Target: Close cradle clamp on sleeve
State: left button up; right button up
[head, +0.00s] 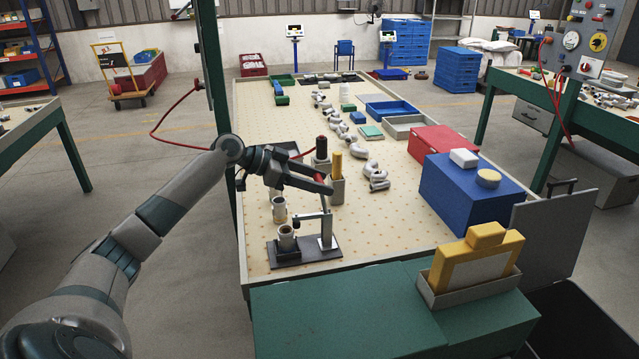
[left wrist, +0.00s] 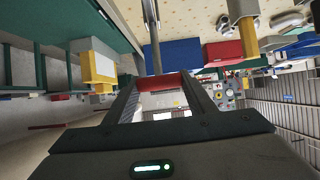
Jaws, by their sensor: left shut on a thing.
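The cradle clamp (head: 325,240) stands on a dark base plate near the front left of the perforated table. A grey metal sleeve (head: 286,238) stands upright in the cradle at the plate's left. The clamp's arm reaches left towards the sleeve's top; I cannot tell whether it touches. Its lever stands up with a red handle (head: 322,179) at the top. My left gripper (head: 325,186) is shut on this handle. In the left wrist view the red handle (left wrist: 158,83) lies across between the fingers, with the metal lever beyond. My right gripper is not in view.
Another sleeve (head: 279,210) stands just behind the clamp. A blue box (head: 465,205) is at the right. Bare table lies between the clamp and that box.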

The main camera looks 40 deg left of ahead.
pick_arm(q)
jog(key=shift+s+a+f, duration=0.1)
jog(key=shift+f, duration=0.1)
jog(key=o, duration=1.5)
jog(key=shift+s+a, duration=0.1)
jog(key=shift+a+r, duration=0.1)
jog(key=b+v, duration=0.5)
jog(key=v, duration=1.2)
jog(key=shift+s, duration=0.25)
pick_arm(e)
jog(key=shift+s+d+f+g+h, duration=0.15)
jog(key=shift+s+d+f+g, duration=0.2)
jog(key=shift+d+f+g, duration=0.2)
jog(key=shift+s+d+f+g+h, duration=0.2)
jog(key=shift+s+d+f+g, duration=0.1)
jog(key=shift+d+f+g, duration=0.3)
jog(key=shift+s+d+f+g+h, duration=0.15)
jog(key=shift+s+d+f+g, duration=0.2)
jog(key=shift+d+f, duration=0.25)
